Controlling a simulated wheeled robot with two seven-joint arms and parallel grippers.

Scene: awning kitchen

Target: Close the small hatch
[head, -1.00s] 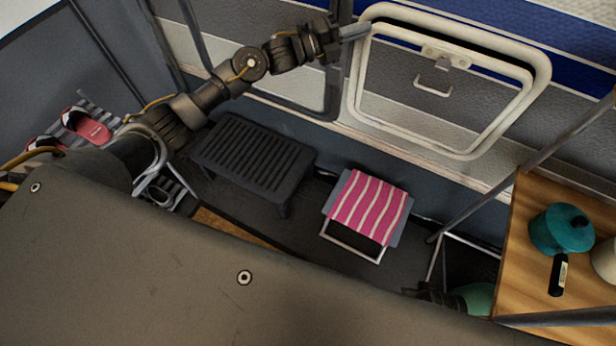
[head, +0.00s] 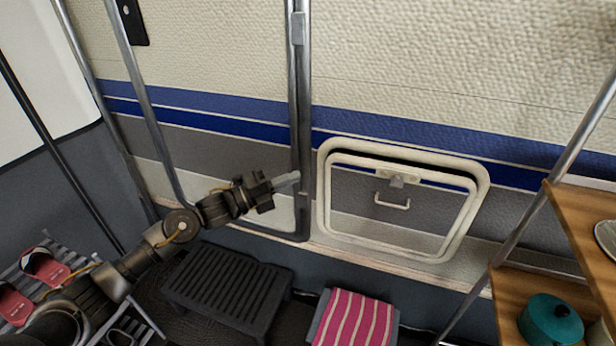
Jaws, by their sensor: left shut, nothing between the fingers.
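The small hatch (head: 375,223) is in the caravan wall right of centre. It has a rounded cream frame, a grey-and-white panel, a latch near the top and a pale handle (head: 392,204). A dark gap shows along its top edge, so its panel looks slightly ajar. My left gripper (head: 287,181) is shut and empty, just left of the hatch's left edge in the picture. Its fingers point right, and a small gap separates them from the frame in the picture. I cannot tell their depth from the wall. My right gripper is not in view.
A metal pole (head: 300,90) and a dark door frame stand behind the left gripper. A black slatted table (head: 225,288) and a pink striped stool (head: 353,322) are below. A wooden shelf (head: 520,290) with a teal pot (head: 550,322) is at right, behind a slanted pole.

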